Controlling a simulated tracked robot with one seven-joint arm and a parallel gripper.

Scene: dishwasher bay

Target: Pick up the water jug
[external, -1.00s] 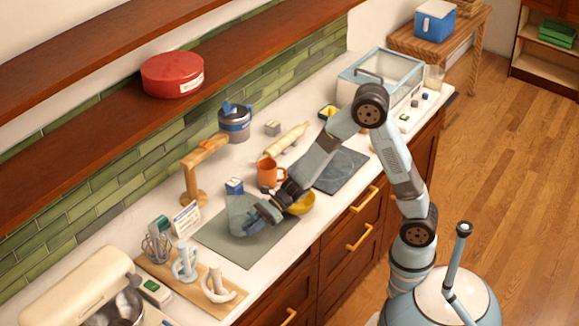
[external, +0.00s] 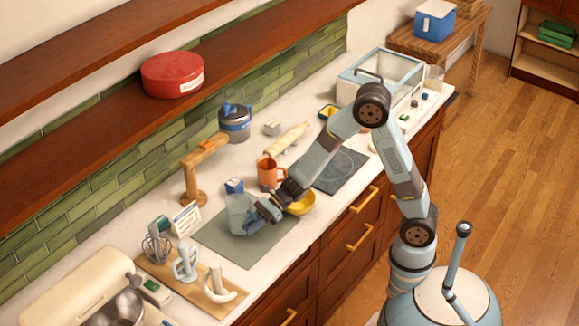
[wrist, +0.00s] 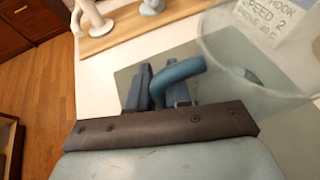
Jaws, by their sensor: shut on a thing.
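The water jug (external: 240,211) is a translucent blue-grey vessel over the grey-green mat (external: 212,246) on the counter. Its rim and clear wall (wrist: 232,62) show at the right of the wrist view. My gripper (external: 262,212) reaches it from the right. In the wrist view, my gripper (wrist: 160,88) is shut on the jug's blue curved handle (wrist: 184,68), with the fingers around it. The fingertips are partly hidden by the handle. I cannot tell whether the jug's base touches the mat.
A yellow bowl (external: 303,205) lies under my wrist, with an orange mug (external: 267,175) behind. A wooden stand (external: 194,190), sign (external: 187,219) and board of mixer tools (external: 208,297) are close by. A cream mixer (external: 70,292) is at the lower left.

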